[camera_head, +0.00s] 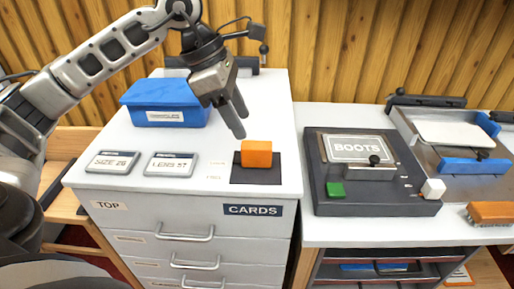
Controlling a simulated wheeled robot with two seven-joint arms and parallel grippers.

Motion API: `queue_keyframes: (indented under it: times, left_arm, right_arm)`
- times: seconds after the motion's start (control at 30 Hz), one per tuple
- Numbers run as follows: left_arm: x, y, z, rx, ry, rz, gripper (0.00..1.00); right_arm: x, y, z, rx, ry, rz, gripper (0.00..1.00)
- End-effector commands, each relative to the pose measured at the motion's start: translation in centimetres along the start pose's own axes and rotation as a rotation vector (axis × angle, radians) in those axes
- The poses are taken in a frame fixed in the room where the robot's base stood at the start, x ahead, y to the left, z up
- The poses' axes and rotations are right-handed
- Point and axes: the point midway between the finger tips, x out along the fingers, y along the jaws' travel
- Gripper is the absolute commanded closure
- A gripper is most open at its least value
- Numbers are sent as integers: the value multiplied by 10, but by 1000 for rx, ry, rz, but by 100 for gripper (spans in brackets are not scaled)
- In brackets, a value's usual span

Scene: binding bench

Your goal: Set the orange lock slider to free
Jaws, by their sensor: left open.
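The orange lock slider (257,153) is a block sitting at the back part of a dark plate (257,179) on top of the white drawer cabinet (214,190). Two small labels (216,170) lie left of the plate, too small to read. My left gripper (240,123) is open and empty, with its fingers pointing down, just above and behind the slider, to its left. The fingers look apart from the slider, though the exact gap cannot be told. My right gripper is not in view.
A blue box (165,103) stands at the back left. Two labelled tiles, SIZE 26 (113,162) and LEMS 57 (171,164), lie left of the slider. A dark BOOTS device (370,170) stands on the right bench. The cabinet top around the slider is mostly clear.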

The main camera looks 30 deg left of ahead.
Motion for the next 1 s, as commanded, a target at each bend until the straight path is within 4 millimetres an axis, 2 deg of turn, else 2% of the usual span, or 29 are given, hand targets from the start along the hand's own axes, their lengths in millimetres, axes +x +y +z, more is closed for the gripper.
queue_keyframes:
  times: [0.03,0.2,0.4,0.6,0.83,0.87,1.0]
  left_arm:
    - [13,-1,0,1,2,-5,51]
    - [47,-1,1,0,0,-5,51]
    - [76,-1,1,0,-1,-3,51]
    - [86,-1,1,1,-3,-1,51]
    - [87,0,1,1,-2,-1,51]
    - [87,0,1,1,-2,-1,54]
    - [87,0,1,1,-2,-1,93]
  right_arm:
    - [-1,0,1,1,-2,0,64]
    - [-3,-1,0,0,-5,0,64]
    - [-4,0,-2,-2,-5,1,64]
    - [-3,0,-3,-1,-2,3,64]
    - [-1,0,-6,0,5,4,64]
    - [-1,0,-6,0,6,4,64]
    - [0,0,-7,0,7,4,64]
